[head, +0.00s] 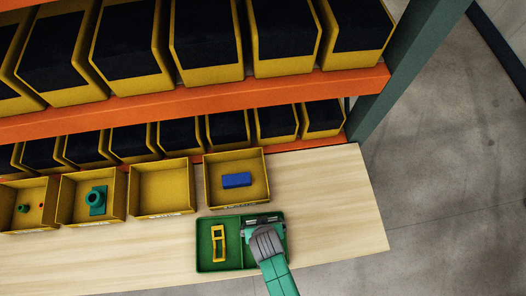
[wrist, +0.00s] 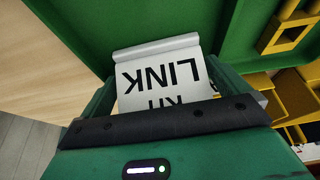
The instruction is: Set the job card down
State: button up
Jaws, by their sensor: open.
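The job card (wrist: 160,74) is white with black lettering reading LINK and KIT, upside down in the wrist view. It lies in the right compartment of the green tray (head: 206,257), with its near part hidden by my gripper. In the head view only a thin pale edge of the card (head: 262,220) shows past the gripper. My gripper (head: 264,228) is open and low over that compartment. In the wrist view its fingers stand on either side of the card; I cannot tell if they touch it.
A yellow frame-shaped part (head: 218,243) lies in the tray's left compartment. Behind are yellow bins: one with a blue block (head: 237,180), an empty one (head: 162,190), one with a green part (head: 96,199). An orange shelf beam (head: 200,102) crosses above. The table's right end (head: 335,200) is clear.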

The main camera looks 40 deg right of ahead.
jog(key=p+v, duration=0.1)
jog(key=v, duration=1)
jog(key=shift+r, duration=0.25)
jog(key=shift+s, duration=0.15)
jog(key=w+d+r+n+t, duration=0.15)
jog(key=w+r+t, duration=0.55)
jog(key=w+r, duration=1.15)
jog(key=w+a+r+n+t, duration=0.25)
jog(key=r+t, duration=0.25)
jog(key=r, duration=1.6)
jog(key=s+a+r+t, duration=0.2)
jog(key=r+t, duration=0.1)
jog(key=r, duration=0.7)
jog(key=s+a+r+n+t+y, duration=0.1)
jog(key=s+a+r+t, duration=0.1)
jog(key=r, duration=0.8)
jog(key=s+a+r+t+y, duration=0.1)
jog(key=s+a+r+t, duration=0.2)
jog(key=r, duration=0.7)
jog(key=shift+r+n+t, duration=0.35)
jog(key=shift+n+t, duration=0.05)
jog(key=shift+t, duration=0.1)
